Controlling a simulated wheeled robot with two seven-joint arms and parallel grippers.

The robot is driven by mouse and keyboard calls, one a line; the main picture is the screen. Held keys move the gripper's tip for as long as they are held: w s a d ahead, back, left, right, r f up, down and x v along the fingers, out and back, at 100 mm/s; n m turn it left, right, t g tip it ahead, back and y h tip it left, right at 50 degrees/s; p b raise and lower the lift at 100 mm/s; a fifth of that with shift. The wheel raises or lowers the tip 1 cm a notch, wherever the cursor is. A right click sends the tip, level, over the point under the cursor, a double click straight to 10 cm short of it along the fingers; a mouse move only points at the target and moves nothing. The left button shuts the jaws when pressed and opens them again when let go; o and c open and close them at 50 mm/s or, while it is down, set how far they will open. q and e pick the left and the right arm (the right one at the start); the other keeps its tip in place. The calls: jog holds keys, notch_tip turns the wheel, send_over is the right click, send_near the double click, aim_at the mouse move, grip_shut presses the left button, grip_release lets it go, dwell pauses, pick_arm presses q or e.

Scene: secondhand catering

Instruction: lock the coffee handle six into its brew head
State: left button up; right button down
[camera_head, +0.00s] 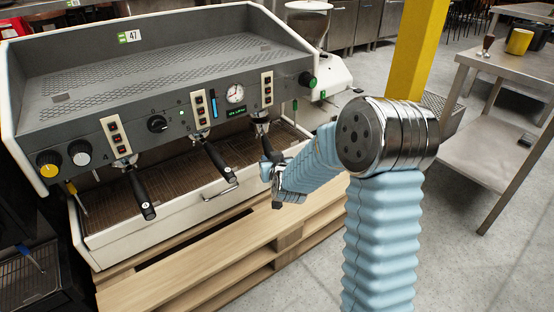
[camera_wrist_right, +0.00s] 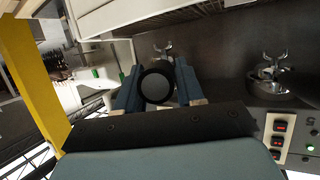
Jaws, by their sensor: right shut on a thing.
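The coffee handle six (camera_head: 267,146) hangs at the right-hand brew head (camera_head: 260,117) of the coffee machine, its black grip pointing down and toward me. My right gripper (camera_head: 273,168) is shut on the lower part of that grip. In the right wrist view my two blue-grey fingers (camera_wrist_right: 158,88) stand either side of the round black end of the handle (camera_wrist_right: 156,84). Behind it, metal parts of the brew head (camera_wrist_right: 163,50) show. The handle's basket and its seating in the head are mostly hidden. My left gripper is not in view.
Two more black handles sit in the left (camera_head: 140,192) and middle (camera_head: 217,160) brew heads. The drip tray (camera_head: 180,185) lies below, over a wooden pallet (camera_head: 215,262). A grinder (camera_head: 318,75) and yellow post (camera_head: 417,50) stand to the right.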

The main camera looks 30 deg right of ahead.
jog(key=w, duration=0.1)
jog(key=w+a+p, duration=0.1)
jog(key=w+m+h+p, duration=0.1)
jog(key=shift+w+a, duration=0.2)
jog(key=shift+a, duration=0.2)
dwell(0.3)
jog(key=shift+w+a+r+h+b, duration=0.2)
jog(key=shift+r+h+b, duration=0.1)
jog(key=shift+h+b, duration=0.3)
jog(key=shift+b, duration=0.3)
dwell(1.1)
